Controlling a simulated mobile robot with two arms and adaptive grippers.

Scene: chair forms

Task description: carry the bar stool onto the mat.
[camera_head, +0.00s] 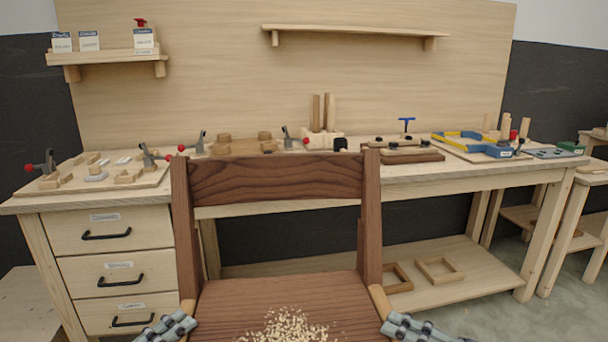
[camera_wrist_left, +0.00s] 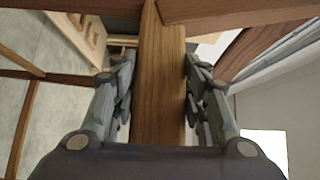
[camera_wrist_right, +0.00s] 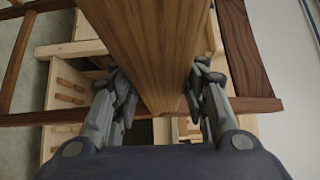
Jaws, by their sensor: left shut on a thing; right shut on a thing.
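The bar stool (camera_head: 277,180) is dark brown wood with a wide back rail, two uprights and a flat seat. It stands in front of me in the head view, its back toward the workbench. Pale crumbs (camera_head: 285,327) lie heaped on its seat. My left gripper (camera_head: 178,322) is shut on a lighter wooden bar of the stool at its left side; the bar (camera_wrist_left: 162,85) runs between the fingers in the left wrist view. My right gripper (camera_head: 395,320) is shut on the matching bar at the right side, seen in the right wrist view (camera_wrist_right: 155,50). The stool's feet and the mat are not in view.
A long workbench (camera_head: 470,173) with drawers (camera_head: 115,235) stands just beyond the stool, carrying clamps, wood blocks and tools. Its low shelf (camera_head: 450,270) holds small wooden frames (camera_head: 438,270). Another bench (camera_head: 590,180) is at the far right. Some bare floor shows at the lower right.

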